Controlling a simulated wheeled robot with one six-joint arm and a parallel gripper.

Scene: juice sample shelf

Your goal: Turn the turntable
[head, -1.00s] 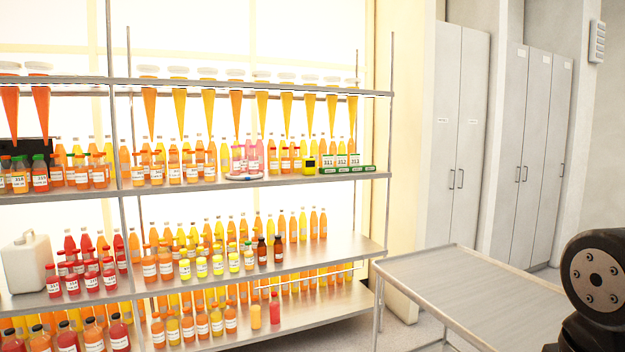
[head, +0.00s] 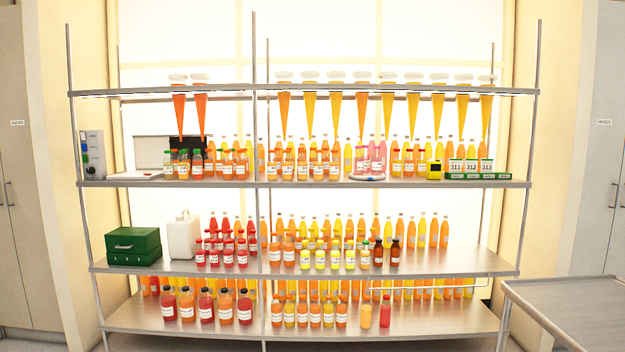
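The turntable (head: 367,178) is a small pale disc on the upper-middle shelf, right of the shelf's centre. Several bottles with pink juice (head: 376,160) stand on it, close together and upright. The disc's far side is hidden behind them. My gripper is not in the head view now, so I cannot see what it holds.
The metal shelf rack (head: 400,184) carries rows of juice bottles, with cones hanging above the turntable. A yellow device (head: 434,171) and green numbered boxes (head: 478,170) stand to its right. A green case (head: 134,245) and white canister (head: 184,236) sit lower left. A metal table (head: 570,305) stands at right.

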